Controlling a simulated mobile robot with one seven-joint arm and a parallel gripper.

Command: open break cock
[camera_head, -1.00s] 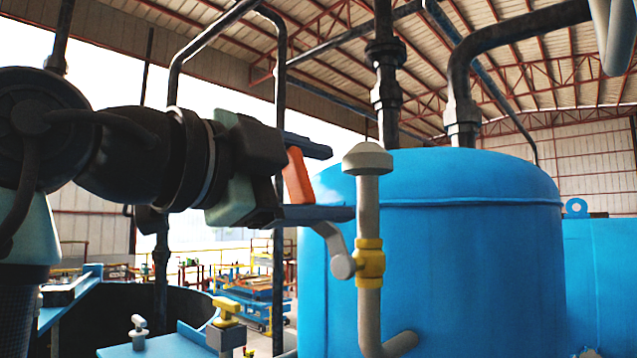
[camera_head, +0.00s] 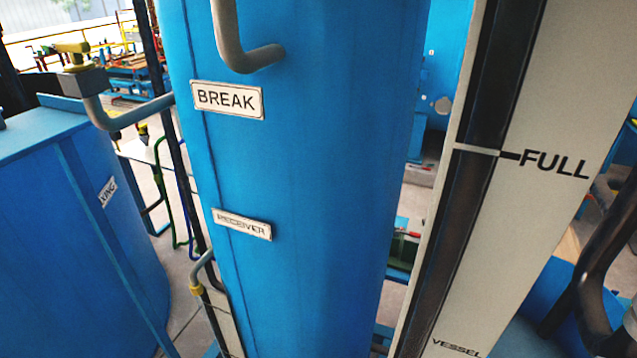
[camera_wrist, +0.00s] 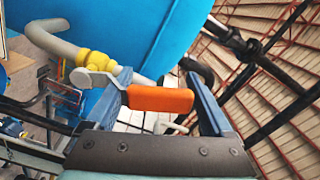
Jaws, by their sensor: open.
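In the wrist view the break cock has a yellow valve body (camera_wrist: 97,64) on a pale grey pipe. A short grey lever (camera_wrist: 98,77) runs from it to an orange handle (camera_wrist: 160,98). My gripper (camera_wrist: 157,82) is open, with its two blue fingers on either side of the orange handle. I cannot tell whether either finger touches it. In the head view a plate reading BREAK (camera_head: 227,100) sits on the blue tank (camera_head: 310,180), below the bent end of a grey pipe (camera_head: 240,50). The cock and my gripper are outside the head view.
A RECEIVER plate (camera_head: 243,225) is lower on the tank. A white panel marked FULL (camera_head: 555,163) with a dark vertical strip stands to the right. Dark pipes (camera_wrist: 240,45) pass behind my gripper.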

